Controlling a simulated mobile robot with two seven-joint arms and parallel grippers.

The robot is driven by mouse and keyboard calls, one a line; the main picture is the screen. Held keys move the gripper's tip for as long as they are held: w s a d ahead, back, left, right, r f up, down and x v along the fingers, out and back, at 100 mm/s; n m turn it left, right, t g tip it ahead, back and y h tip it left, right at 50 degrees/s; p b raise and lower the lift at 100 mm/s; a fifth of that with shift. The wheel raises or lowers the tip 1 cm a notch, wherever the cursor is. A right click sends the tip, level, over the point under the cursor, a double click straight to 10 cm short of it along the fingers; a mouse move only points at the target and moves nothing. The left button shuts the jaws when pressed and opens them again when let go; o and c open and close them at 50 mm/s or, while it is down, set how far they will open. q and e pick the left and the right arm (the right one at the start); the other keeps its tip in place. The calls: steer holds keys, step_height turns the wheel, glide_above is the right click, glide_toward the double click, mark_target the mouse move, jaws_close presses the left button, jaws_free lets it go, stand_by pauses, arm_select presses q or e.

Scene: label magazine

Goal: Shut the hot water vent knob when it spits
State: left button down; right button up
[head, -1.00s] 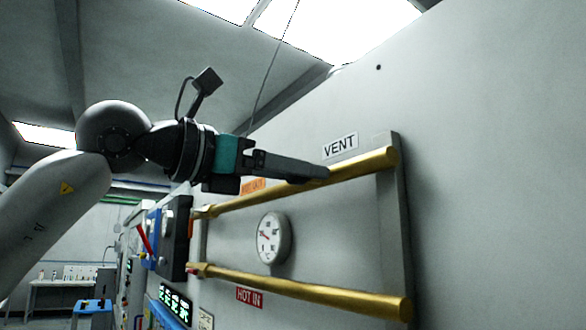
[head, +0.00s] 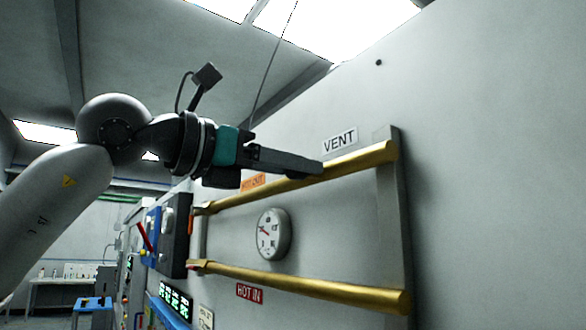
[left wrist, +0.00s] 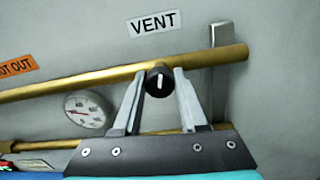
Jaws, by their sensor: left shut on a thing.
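The vent knob (left wrist: 159,81) is small, round and black with a white line that stands about upright. It sits at the upper brass pipe, below the VENT label (left wrist: 154,23), which also shows in the head view (head: 340,141). My left gripper (left wrist: 160,82) is shut on the knob, one finger on each side. In the head view my left gripper (head: 318,168) reaches the upper brass pipe (head: 362,159) and hides the knob. No water or spray shows. My right gripper is in neither view.
A round dial gauge (head: 273,234) is on the wall between the upper pipe and the lower brass pipe (head: 330,290). An orange HOT OUT label (left wrist: 17,67) and a red HOT IN label (head: 249,293) mark the pipes. A panel with a red lever (head: 145,237) stands farther left.

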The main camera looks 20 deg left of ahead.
arm_select(q)
steer(key=shift+f+n+b, duration=0.1)
steer(key=shift+n+b, duration=0.55)
steer(key=shift+n, duration=1.05)
steer(key=shift+r, duration=0.2)
steer(key=shift+c, duration=2.3)
jaws_free()
